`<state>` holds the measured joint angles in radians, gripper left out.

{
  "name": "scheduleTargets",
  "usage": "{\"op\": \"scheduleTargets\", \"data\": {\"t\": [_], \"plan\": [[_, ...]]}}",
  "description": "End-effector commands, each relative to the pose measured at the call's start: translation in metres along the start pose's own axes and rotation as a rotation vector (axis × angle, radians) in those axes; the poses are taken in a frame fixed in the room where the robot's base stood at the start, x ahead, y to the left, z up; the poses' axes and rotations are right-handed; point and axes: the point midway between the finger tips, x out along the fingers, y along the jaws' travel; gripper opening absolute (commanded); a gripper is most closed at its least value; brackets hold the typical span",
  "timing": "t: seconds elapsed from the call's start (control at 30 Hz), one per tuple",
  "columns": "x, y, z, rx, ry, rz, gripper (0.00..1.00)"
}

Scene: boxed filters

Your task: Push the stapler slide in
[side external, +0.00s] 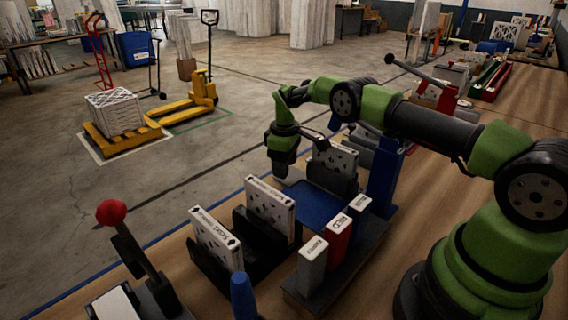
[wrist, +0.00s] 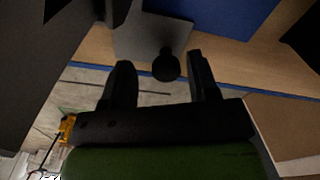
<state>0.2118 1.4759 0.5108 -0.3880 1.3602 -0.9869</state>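The stapler slide looks like a grey plate (wrist: 150,35) with a round black knob (wrist: 166,66) at its near edge in the wrist view. In the side view, a pale part of the plate (side external: 293,175) shows beside my gripper (side external: 281,170), next to a blue surface (side external: 317,205). In the wrist view, my gripper (wrist: 160,62) has its two black fingers apart, one on each side of the knob, with a gap on both sides. It holds nothing. In the side view its fingertips are mostly hidden behind the boxed filters.
White boxed filters (side external: 270,208) stand in black holders near my gripper. Red (side external: 338,240), grey and blue labelled blocks stand to the front. A blue post (side external: 383,178) stands to the right. A red-knobbed lever (side external: 111,212) is at front left. The bench edge lies just behind.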

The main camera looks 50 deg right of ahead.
Motion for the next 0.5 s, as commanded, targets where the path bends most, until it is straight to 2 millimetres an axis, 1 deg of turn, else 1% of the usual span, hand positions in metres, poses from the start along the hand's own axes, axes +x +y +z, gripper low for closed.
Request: {"op": "scheduleTargets", "data": {"t": [0.13, 0.23, 0.5], "plan": [[-0.002, -0.001, -0.001, 0.0, 0.0, -0.002, 0.54], [-0.011, -0.001, -0.001, 0.0, 0.002, -0.001, 0.54], [-0.056, 0.0, -0.001, 0.0, 0.002, 0.001, 0.54]]}}
